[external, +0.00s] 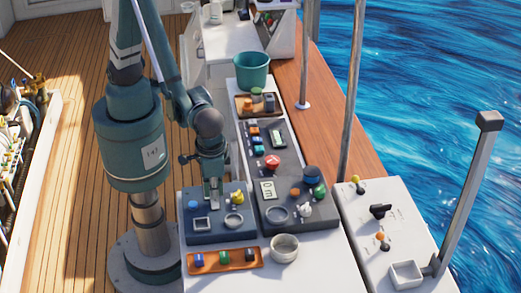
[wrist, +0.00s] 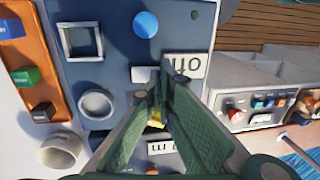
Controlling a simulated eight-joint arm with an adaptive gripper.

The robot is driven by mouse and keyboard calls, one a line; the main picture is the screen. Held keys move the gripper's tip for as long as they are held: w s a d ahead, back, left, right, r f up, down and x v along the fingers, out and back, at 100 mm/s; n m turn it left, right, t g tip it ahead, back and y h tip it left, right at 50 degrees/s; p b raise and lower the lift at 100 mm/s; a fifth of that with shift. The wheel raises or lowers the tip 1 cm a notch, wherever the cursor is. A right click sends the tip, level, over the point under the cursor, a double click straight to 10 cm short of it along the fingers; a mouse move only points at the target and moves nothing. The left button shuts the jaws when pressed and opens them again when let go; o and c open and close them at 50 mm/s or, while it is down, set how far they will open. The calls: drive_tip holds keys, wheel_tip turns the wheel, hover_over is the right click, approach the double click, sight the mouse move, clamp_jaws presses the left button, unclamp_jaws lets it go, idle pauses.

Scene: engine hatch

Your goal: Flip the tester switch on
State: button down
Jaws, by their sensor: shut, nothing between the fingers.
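The dark blue panel (external: 222,236) sits on the white counter, below my gripper (external: 211,203). It carries a blue button (wrist: 145,25), a square frame (wrist: 82,41), a round ring (wrist: 97,104) and a yellow knob (external: 237,197). A label (wrist: 185,66) and a small white plate (wrist: 145,74) lie just beyond my fingertips in the wrist view. My gripper (wrist: 156,96) is shut and empty, pointing down over the panel; I cannot tell whether it touches it. I cannot make out which part is the tester switch; the fingers cover part of the panel.
A second, grey panel (external: 325,222) with a red button (external: 272,162) and several knobs stands to the right. An orange tray (external: 256,263) and a pale cup (external: 285,247) lie in front. A green bucket (external: 252,70) stands behind. A metal post (external: 352,95) rises at the right.

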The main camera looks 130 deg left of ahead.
drive_tip(key=shift+f, duration=0.15)
idle(0.3)
drive_tip(key=shift+s+a+f+t+h+b, duration=0.2)
drive_tip(key=shift+f+t+h+b, duration=0.2)
drive_tip(key=shift+b, duration=0.15)
drive_tip(key=shift+w+d+r, duration=0.1)
drive_tip(key=shift+d, duration=0.05)
drive_tip(key=shift+w+d+r, duration=0.25)
drive_tip(key=shift+w+d, duration=0.2)
idle(0.4)
drive_tip(key=shift+s+a+r+p, duration=0.15)
drive_tip(key=shift+r+p, duration=0.4)
drive_tip(key=shift+r, duration=0.6)
drive_tip(key=shift+s+a+r+p, duration=0.1)
drive_tip(key=shift+r+p, duration=0.45)
drive_tip(key=shift+r, duration=0.6)
wheel_tip(320, 180, up, 9)
drive_tip(key=s+a, duration=0.1)
